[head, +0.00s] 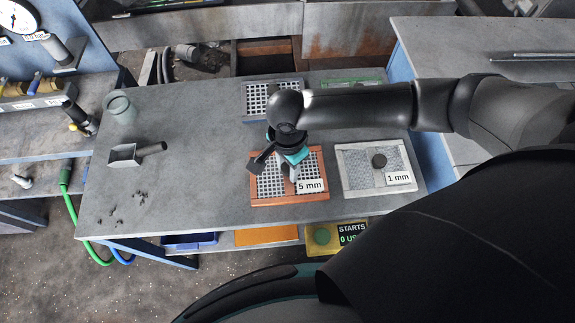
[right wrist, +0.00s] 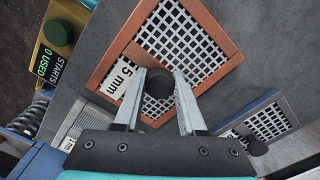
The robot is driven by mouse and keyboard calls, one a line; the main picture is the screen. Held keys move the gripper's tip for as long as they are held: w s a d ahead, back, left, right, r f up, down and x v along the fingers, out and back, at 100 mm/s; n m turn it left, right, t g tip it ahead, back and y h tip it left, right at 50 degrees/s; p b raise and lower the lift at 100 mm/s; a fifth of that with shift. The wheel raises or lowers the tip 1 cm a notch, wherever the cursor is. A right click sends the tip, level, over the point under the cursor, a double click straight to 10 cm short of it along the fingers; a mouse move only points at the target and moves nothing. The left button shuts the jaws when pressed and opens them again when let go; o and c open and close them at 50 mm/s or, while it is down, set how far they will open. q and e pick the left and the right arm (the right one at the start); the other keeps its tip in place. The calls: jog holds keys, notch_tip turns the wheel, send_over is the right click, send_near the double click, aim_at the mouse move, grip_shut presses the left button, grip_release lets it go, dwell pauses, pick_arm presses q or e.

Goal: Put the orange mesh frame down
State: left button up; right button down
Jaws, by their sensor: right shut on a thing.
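The orange mesh frame (head: 288,201) has a white "5 mm" label and lies flat over the front middle of the grey table (head: 205,195). I cannot tell whether it touches the tabletop. My right gripper (head: 290,170) comes down over its middle. In the right wrist view, the fingers of the right gripper (right wrist: 155,95) are closed around the dark round knob (right wrist: 157,83) of the orange mesh frame (right wrist: 112,62). Part of the mesh is hidden behind my gripper. My left gripper is not in view.
A pale "1 mm" frame (head: 352,178) lies to the right. A blue-grey mesh frame (head: 250,101) and a green frame (head: 330,84) lie behind. A small metal scoop (head: 125,155) and a greenish cup (head: 120,108) stand at left. The table's front left is mostly clear.

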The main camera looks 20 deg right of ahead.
aim_at(287, 168)
jog(key=shift+c, duration=2.4)
grip_release()
jog(key=shift+f, duration=0.1)
notch_tip(287, 168, up, 12)
jog(key=p, duration=0.2)
jog(key=shift+p, duration=0.35)
